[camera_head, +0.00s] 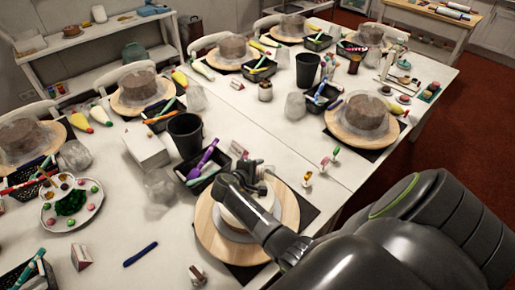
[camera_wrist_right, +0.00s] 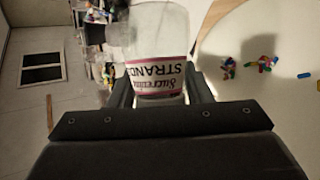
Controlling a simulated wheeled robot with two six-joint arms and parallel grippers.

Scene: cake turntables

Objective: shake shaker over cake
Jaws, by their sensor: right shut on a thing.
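My right gripper (camera_head: 250,178) is over the nearest cake in the head view, and its arm comes in from the right. It is shut on the shaker (camera_wrist_right: 158,50), a clear jar with a white and pink label whose lettering is upside down in the right wrist view. In the head view the shaker is mostly hidden by the gripper. The pale cake (camera_head: 232,214) sits on a round wooden turntable (camera_head: 207,235). In the right wrist view several coloured sprinkles (camera_wrist_right: 265,63) lie on a pale surface (camera_wrist_right: 290,105). My left gripper is out of view.
Left of the turntable stand a black tray with a purple tool (camera_head: 203,158), a dark cup (camera_head: 186,133) and a white box (camera_head: 147,148). A blue pen (camera_head: 140,254) lies at the front. Other cakes on turntables, such as one at right (camera_head: 362,113), line the table.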

